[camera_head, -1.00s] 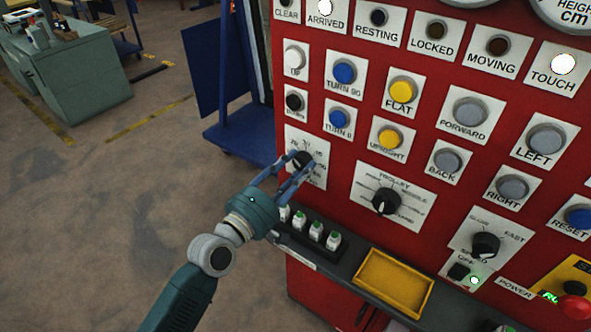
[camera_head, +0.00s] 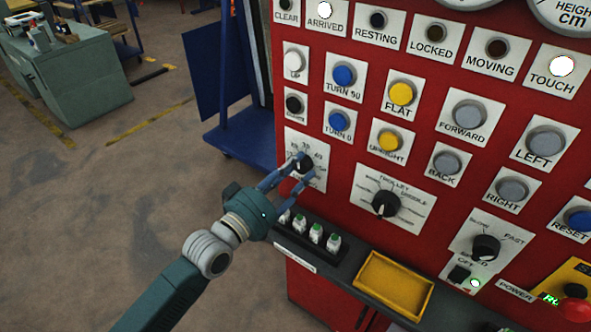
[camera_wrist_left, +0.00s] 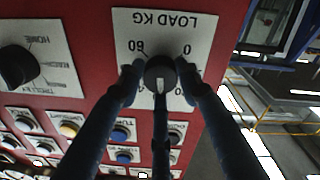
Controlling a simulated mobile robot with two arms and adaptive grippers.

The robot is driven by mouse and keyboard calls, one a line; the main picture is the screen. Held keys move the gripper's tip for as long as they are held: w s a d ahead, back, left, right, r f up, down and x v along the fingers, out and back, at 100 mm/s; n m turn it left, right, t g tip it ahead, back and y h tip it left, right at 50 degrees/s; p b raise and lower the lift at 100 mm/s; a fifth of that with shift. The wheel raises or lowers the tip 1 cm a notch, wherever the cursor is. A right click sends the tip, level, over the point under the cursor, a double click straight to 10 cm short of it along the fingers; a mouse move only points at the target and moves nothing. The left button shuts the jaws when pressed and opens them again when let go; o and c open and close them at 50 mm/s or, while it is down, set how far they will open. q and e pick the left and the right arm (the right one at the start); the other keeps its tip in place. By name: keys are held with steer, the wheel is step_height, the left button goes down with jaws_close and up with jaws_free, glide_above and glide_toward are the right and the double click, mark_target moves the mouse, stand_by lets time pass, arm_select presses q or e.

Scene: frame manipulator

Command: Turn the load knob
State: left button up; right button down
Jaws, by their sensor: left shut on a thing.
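The load knob (camera_wrist_left: 160,73) is a round black knob with a pale pointer line. It sits on a white plate marked LOAD KG (camera_wrist_left: 185,30) in the left wrist view, where the plate appears upside down. In the head view the plate (camera_head: 318,182) is at the left of the red panel, and the knob is partly hidden by the fingers. My left gripper (camera_head: 286,169) is shut on the knob, with fingers on both sides of it; the fingers also show in the left wrist view (camera_wrist_left: 160,78). My right gripper is not in view.
The trolley knob (camera_head: 385,204) is to the right of the load plate. Blue, yellow and grey buttons sit above and beside it on the panel. Below are a dark ledge with several small white-and-green items (camera_head: 315,233) and a yellow tray (camera_head: 393,284). The floor at left is open.

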arm_select(q)
steer(key=shift+s+d+f+m, duration=0.15)
steer(key=shift+f+m, duration=0.15)
steer(key=shift+f, duration=0.25)
steer(key=shift+c, duration=0.2)
steer(key=o, duration=1.2)
steer(key=shift+c, duration=0.2)
steer(key=shift+r, duration=0.25)
steer(key=v, duration=1.2)
